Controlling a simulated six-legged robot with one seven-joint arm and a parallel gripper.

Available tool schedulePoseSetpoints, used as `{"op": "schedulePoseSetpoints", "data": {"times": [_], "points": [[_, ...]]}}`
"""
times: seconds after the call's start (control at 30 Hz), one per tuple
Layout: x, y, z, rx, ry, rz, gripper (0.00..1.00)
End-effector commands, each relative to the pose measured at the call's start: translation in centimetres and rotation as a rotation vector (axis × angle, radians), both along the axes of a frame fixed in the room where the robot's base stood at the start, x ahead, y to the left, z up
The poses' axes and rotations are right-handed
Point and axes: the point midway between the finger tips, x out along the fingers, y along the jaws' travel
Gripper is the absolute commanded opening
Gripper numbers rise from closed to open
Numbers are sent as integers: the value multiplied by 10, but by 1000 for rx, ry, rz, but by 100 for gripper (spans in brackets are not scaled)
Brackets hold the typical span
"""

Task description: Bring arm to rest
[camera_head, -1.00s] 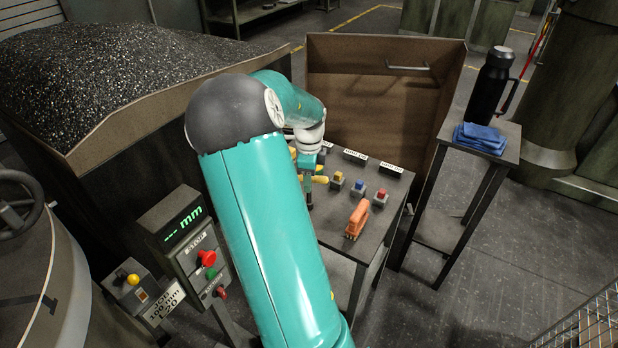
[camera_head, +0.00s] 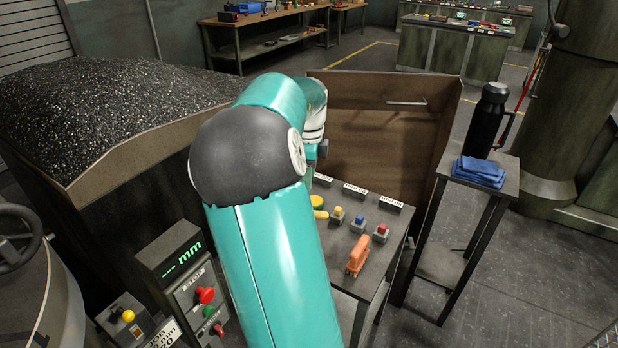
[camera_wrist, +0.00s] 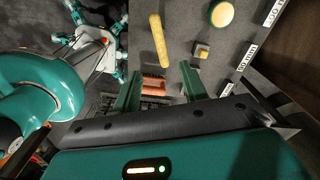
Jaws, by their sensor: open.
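My teal arm fills the middle of the head view, with its dark joint in front and its forearm bent away towards the back. My gripper is mostly hidden behind the arm there. In the wrist view my gripper (camera_wrist: 161,87) is open, with its two green fingers apart and nothing held between them. Below it, the grey table (camera_head: 336,238) bears a yellow bar (camera_wrist: 160,40), a round yellow-topped piece (camera_wrist: 222,14) and a small block with a yellow top (camera_wrist: 201,50). An orange object (camera_wrist: 155,85) shows beyond the fingers, apparently lower down.
An orange tool (camera_head: 358,256), a blue-topped block (camera_head: 358,224) and a red-topped block (camera_head: 380,233) stand on the table. A brown open bin (camera_head: 385,135) is behind it. A side stand holds blue cloths (camera_head: 478,171) and a black flask (camera_head: 487,120). A control post (camera_head: 190,275) stands left.

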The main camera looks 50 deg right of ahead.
Motion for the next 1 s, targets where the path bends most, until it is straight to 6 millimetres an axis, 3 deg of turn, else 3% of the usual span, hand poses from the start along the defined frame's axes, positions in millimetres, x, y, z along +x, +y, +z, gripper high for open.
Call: {"op": "schedulePoseSetpoints", "data": {"times": [0.43,0.57,0.67,0.83,1.0], "points": [[1,1,0,1,-3,7,43],[5,20,4,13,-31,107,43],[13,53,10,25,-80,285,43],[23,130,27,10,-177,707,43],[19,210,43,-55,-254,1145,43]]}}
